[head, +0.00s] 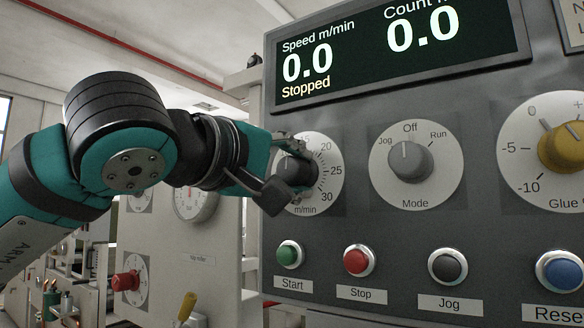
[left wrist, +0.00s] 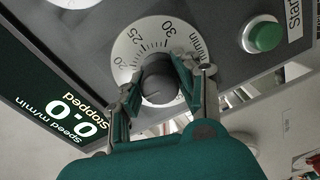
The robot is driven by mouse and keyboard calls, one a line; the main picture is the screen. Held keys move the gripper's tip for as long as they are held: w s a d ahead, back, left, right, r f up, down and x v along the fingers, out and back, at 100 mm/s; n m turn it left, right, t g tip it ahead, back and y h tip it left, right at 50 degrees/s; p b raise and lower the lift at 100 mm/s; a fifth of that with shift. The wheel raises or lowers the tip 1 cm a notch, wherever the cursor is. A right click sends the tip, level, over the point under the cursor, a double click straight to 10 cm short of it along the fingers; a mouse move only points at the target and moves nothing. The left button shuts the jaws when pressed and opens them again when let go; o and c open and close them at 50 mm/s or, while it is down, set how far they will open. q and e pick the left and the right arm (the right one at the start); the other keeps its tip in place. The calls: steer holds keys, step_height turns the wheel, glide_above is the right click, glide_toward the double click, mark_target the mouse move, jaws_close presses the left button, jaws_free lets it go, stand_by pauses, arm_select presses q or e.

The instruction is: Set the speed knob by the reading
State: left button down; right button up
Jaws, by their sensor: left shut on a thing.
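The speed knob (head: 297,170) is dark grey and sits on a round white m/min dial (head: 329,172) at the left of the control panel. The dial shows marks of 15, 20, 25 and 30. My left gripper (head: 284,168) is shut on the knob, one finger on each side. In the left wrist view the knob (left wrist: 160,83) sits between the fingers of my left gripper (left wrist: 158,90). I cannot tell the knob's pointer setting. The display (head: 400,55) reads speed 0.0 m/min, Stopped, and count 0.0. My right gripper is not in view.
The grey mode knob (head: 410,160) points near Off, with the yellow glue knob (head: 563,148) further right. Below are the green Start (head: 290,254), red Stop (head: 357,260), black Jog (head: 447,266) and blue Reset (head: 563,271) buttons. A smaller panel with a gauge (head: 193,201) stands behind my left arm.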

arm_select(q)
steer(key=m, duration=0.4)
steer(key=shift+p, duration=0.4)
steer(key=shift+d+f+m+p, duration=0.15)
steer(key=shift+m+p, duration=0.15)
steer(key=shift+m, duration=1.4)
steer(key=c, duration=0.9)
jaws_free()
steer(key=shift+s+a, duration=0.1)
steer(key=shift+a, duration=0.1)
steer(key=v, duration=1.1)
steer(key=shift+s+a, duration=0.2)
steer(key=shift+s, duration=0.15)
